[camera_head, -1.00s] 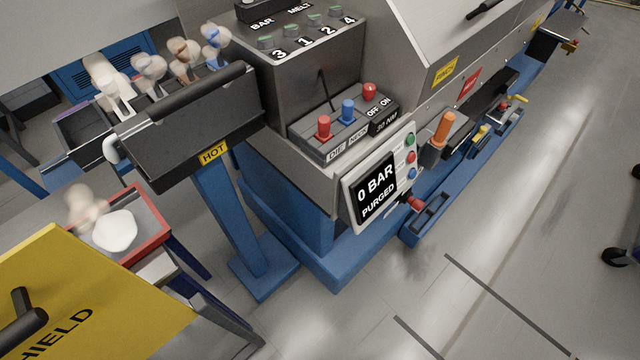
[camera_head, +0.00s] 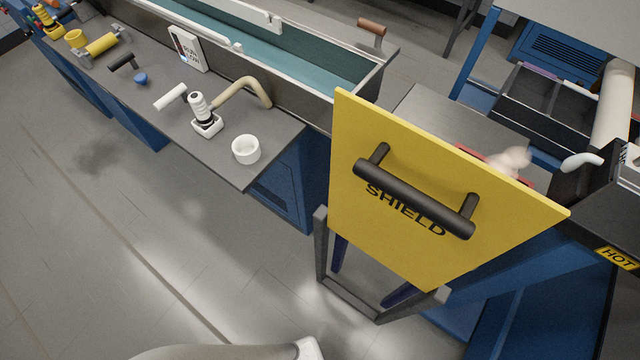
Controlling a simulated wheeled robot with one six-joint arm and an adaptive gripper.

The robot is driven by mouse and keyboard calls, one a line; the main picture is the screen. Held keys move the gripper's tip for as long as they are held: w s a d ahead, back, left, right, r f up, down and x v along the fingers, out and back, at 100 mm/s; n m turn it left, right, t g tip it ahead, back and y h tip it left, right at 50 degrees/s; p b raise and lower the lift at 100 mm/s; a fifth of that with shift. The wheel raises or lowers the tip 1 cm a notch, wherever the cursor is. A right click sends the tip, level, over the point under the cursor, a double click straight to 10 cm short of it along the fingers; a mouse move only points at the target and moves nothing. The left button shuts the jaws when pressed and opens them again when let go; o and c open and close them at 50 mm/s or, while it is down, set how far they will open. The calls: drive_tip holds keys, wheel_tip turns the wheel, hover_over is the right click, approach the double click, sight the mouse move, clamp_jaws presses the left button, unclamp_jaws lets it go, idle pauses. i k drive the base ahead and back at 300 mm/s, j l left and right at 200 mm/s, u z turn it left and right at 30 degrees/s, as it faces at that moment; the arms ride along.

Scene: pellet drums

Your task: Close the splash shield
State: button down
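The splash shield (camera_head: 400,125) is a yellow panel marked SHIELD with a black bar handle (camera_head: 415,198) across its face. It stands on a dark frame (camera_head: 345,295) between the water trough on the left and the HOT-labelled machine part on the right. Its panel is tilted in the picture, and I cannot tell how far along its travel it is. My gripper is not in view. A pale rounded part at the bottom edge (camera_head: 235,352) looks like my own arm, well below and left of the shield and not touching it.
A long trough (camera_head: 290,62) with teal water lies at upper left. The bench (camera_head: 270,140) before it holds a white cup (camera_head: 246,149), a white valve (camera_head: 203,115) and a blue cap (camera_head: 140,79). A HOT label (camera_head: 618,257) is at right. Floor at lower left is clear.

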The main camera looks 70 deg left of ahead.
sight(429, 211)
drive_tip(key=u, duration=1.05)
